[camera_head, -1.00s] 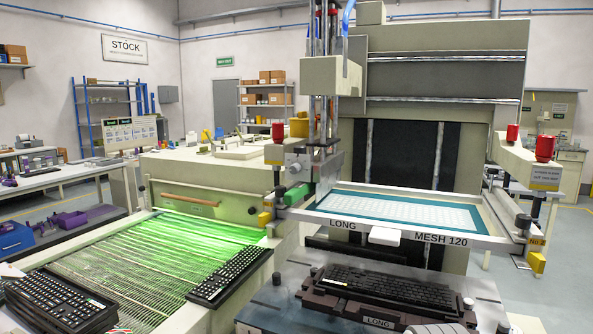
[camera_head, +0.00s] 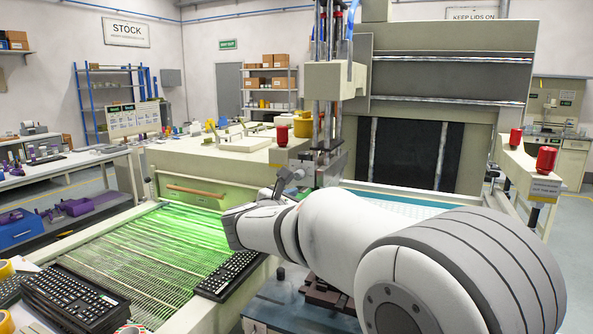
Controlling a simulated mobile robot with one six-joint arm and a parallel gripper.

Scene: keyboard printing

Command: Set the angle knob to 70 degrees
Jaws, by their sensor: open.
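My gripper (camera_head: 288,182) is small and dark grey beyond the wrist, open, close to the left side of the printing head's squeegee holder (camera_head: 327,158). I cannot tell whether it touches anything. The angle knob is too small or hidden behind the gripper, and its setting cannot be read.
A keyboard (camera_head: 230,275) lies at the drying rack's right edge, and more keyboards (camera_head: 72,298) are at lower left. The lower machine bed is mostly hidden by my arm.

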